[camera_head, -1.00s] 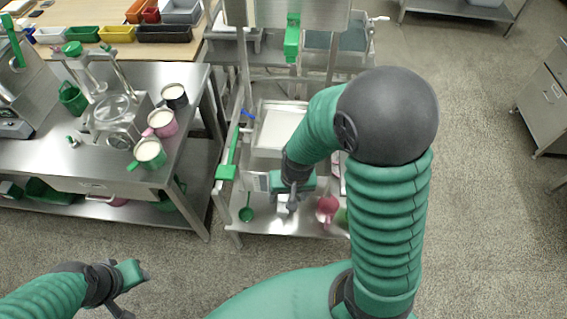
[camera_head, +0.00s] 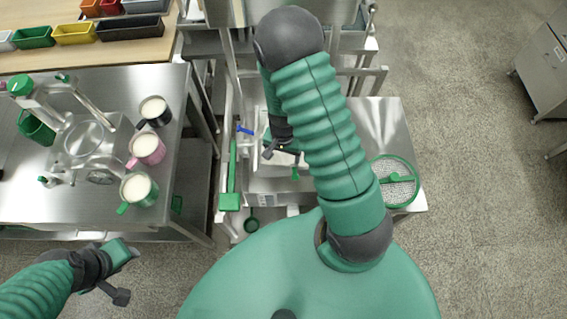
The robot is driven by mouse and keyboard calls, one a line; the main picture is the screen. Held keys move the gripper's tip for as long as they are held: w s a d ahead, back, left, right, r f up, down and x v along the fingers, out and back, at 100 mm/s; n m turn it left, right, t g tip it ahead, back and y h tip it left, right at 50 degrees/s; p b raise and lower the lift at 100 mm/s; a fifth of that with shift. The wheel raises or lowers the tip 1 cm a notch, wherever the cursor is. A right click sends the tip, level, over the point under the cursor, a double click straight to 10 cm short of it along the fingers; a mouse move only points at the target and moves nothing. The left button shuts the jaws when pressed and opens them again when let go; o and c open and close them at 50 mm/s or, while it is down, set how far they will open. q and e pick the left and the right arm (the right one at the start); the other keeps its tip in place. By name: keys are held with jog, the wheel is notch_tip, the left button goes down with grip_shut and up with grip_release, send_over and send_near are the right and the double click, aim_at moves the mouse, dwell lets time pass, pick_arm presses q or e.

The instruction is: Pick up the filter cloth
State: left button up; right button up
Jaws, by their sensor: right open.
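A white flat sheet, which looks like the filter cloth (camera_head: 287,159), lies in a metal tray on the steel stand. My arm hides much of it, so its edges cannot be made out. My right gripper (camera_head: 282,154) is open and sits over the tray, close above the white sheet; whether it touches the sheet cannot be seen.
A steel table (camera_head: 75,200) at left holds several filled cups, among them a pink one (camera_head: 149,148). A green-handled bar (camera_head: 230,180) stands along the stand's left side. A round green-rimmed sieve (camera_head: 397,182) is at the stand's right.

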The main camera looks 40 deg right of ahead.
jog(key=shift+f, duration=0.5)
jog(key=shift+w+a+f, duration=0.1)
jog(key=shift+w, duration=0.1)
jog(key=shift+w+d+f, duration=0.1)
jog(key=shift+w+d, duration=0.05)
jog(key=shift+d, duration=0.05)
jog(key=shift+w+d+f, duration=0.1)
jog(key=shift+d, duration=0.3)
jog(key=shift+c, duration=0.3)
jog(key=shift+s, duration=0.3)
jog(key=shift+c, duration=1.2)
jog(key=shift+w+a, duration=0.2)
jog(key=shift+a, duration=0.15)
jog(key=c, duration=0.5)
jog(key=shift+s+d, duration=0.1)
jog(key=shift+d, duration=0.15)
jog(key=c, duration=0.5)
grip_shut()
pick_arm(q)
jog(key=shift+w+d+f, duration=0.15)
jog(key=shift+w+f, duration=0.15)
jog(key=shift+f, duration=0.15)
pick_arm(e)
jog(key=shift+a, duration=0.1)
